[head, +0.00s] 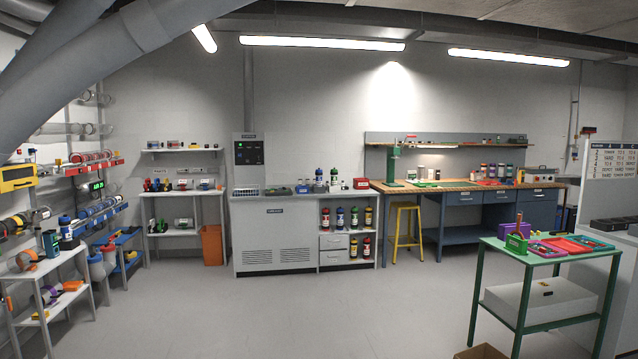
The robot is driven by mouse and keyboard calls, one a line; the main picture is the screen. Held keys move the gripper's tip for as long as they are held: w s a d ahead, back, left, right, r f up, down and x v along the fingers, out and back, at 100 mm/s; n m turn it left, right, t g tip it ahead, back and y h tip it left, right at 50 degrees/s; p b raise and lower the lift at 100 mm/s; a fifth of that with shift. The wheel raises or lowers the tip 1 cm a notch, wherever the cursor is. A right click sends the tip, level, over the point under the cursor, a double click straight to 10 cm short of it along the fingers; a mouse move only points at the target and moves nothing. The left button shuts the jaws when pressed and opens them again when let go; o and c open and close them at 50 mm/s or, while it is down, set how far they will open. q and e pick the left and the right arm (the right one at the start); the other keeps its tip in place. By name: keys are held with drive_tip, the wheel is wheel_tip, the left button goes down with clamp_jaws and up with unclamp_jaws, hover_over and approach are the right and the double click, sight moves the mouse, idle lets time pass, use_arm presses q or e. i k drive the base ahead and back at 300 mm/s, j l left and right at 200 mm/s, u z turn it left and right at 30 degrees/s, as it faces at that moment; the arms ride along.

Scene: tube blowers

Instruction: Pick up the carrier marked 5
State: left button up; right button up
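Several cylindrical containers that look like carriers are in the head view, but all are far off and no number 5 can be read on any. Dark, red and yellow cylinders (354,217) stand upright on the open shelves of the grey cabinet in the middle. More cylinders (491,171) stand in a row on the right workbench. Others lie on the left wall racks (100,213). Neither of my grippers is in view.
Open grey floor (280,305) lies ahead. A green table (540,253) with colored trays stands at the right front, a cardboard box (481,352) near its foot. A yellow stool (404,232) and an orange bin (212,245) stand farther back. Small shelves (45,262) line the left.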

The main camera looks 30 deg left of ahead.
sight(318, 174)
drive_tip(key=i+j+u, duration=0.3)
drive_tip(key=i, duration=0.5)
drive_tip(key=i+u, duration=0.3)
drive_tip(key=i, duration=4.65)
